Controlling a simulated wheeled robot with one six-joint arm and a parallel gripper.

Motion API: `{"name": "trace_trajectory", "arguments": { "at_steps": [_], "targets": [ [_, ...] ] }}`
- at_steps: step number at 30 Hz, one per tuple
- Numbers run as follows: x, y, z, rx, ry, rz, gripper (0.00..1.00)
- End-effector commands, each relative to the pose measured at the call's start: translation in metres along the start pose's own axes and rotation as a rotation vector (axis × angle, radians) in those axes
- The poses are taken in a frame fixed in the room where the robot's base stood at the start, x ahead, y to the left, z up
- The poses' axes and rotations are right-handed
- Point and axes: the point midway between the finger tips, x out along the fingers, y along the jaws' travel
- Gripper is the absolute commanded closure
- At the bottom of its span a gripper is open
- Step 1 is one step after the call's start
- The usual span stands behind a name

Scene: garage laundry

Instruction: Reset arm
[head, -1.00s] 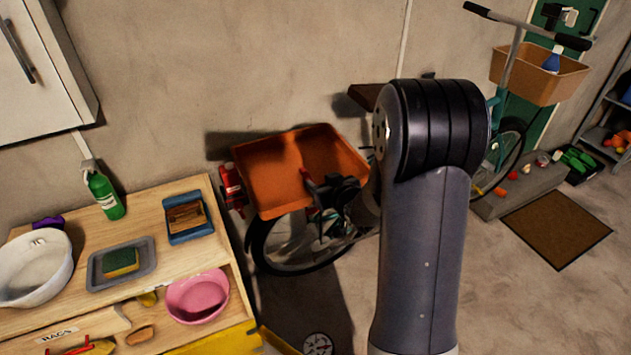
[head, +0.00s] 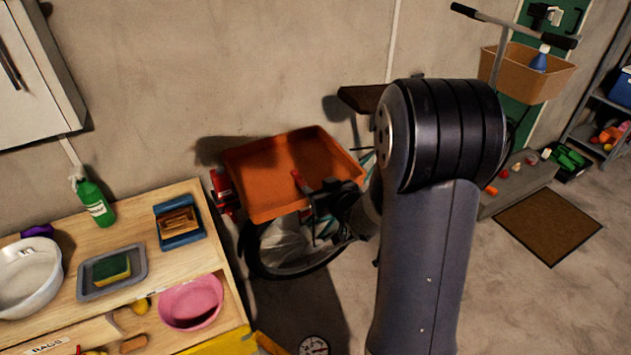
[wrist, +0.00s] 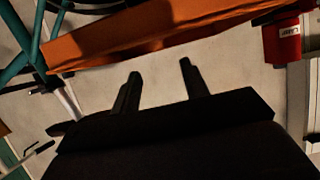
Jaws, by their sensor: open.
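My gripper shows in the wrist view (wrist: 160,76) with its two dark fingers apart and nothing between them. The fingers point toward the pale wall, just below the edge of an orange bin (wrist: 150,35). In the head view my arm rises at right of centre and bends left, with its dark end in front of the same orange bin (head: 265,175). The fingertips are hard to make out there against the dark parts. Whether the gripper touches the bin cannot be told.
A wooden bench (head: 120,235) at left bears a green bottle (head: 95,203), a grey tray (head: 85,290) with a sponge, and a white basin (head: 28,275). A pink bowl (head: 190,303) sits lower. A bicycle wheel (head: 262,268) is under the bin.

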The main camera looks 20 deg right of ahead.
Motion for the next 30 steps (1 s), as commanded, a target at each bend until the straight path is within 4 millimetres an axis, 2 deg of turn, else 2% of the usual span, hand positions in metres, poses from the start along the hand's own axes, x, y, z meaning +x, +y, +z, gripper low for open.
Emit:
{"name": "trace_trajectory", "arguments": {
  "at_steps": [8,24,30],
  "targets": [
    [0.019,0.000,0.000,0.000,-0.002,-0.002,0.57],
    [0.097,0.000,-0.001,0.000,-0.002,-0.001,0.57],
    [0.118,-0.001,0.000,0.000,-0.001,-0.001,0.57]
  ]
}}
